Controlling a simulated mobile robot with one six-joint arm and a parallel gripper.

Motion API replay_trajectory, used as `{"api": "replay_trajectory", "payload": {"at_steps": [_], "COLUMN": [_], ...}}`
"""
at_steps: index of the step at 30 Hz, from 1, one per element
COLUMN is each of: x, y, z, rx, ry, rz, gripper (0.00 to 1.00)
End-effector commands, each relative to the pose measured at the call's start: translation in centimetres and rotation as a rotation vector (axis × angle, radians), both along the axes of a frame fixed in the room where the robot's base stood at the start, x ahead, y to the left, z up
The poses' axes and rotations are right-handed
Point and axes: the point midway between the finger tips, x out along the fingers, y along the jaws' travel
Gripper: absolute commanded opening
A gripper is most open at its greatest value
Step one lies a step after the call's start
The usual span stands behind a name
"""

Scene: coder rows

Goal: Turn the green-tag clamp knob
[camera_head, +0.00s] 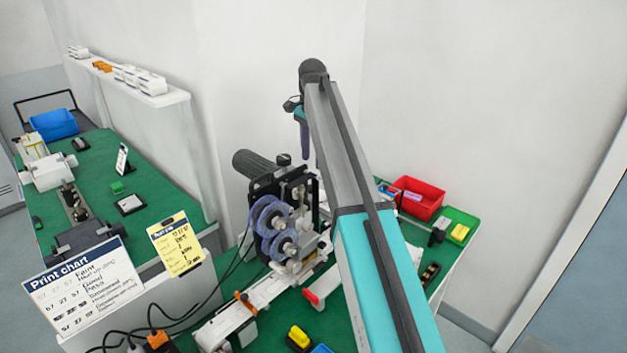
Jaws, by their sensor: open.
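My gripper (305,148) hangs downward at the far end of my arm, partly behind the arm link. It is open and looks empty, above and behind the coder machine (268,232). The machine has a black plate, two purple-blue reels (272,214) and a dark cylindrical motor (256,165). Small pale knob-like parts show on its front and right side. I cannot tell which one is the clamp knob, and no green tag can be made out on the machine. My arm hides the area right of the machine.
A red bin (418,200) and a green tray (458,226) stand at the right. A yellow-topped block (299,338) lies on the front mat. A print chart (84,286) and a yellow card (175,243) stand left. Black cables (190,318) run nearby. Walls close the back.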

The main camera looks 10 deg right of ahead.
Motion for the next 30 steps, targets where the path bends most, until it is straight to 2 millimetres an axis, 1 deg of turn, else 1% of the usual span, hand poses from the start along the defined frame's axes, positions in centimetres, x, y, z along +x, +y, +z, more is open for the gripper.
{"api": "replay_trajectory", "payload": {"at_steps": [6,21,27,30], "x": [-0.2,-0.1,-0.1,0.0], "y": [-0.1,-0.2,-0.2,-0.2], "z": [-2.5,-8.0,-9.3,-9.7], "rx": [0.000,0.000,0.000,0.000], "ry": [0.002,0.002,0.001,0.001], "rz": [-0.001,-0.002,-0.002,-0.002], "gripper": [0.48,0.48,0.48,0.48]}}
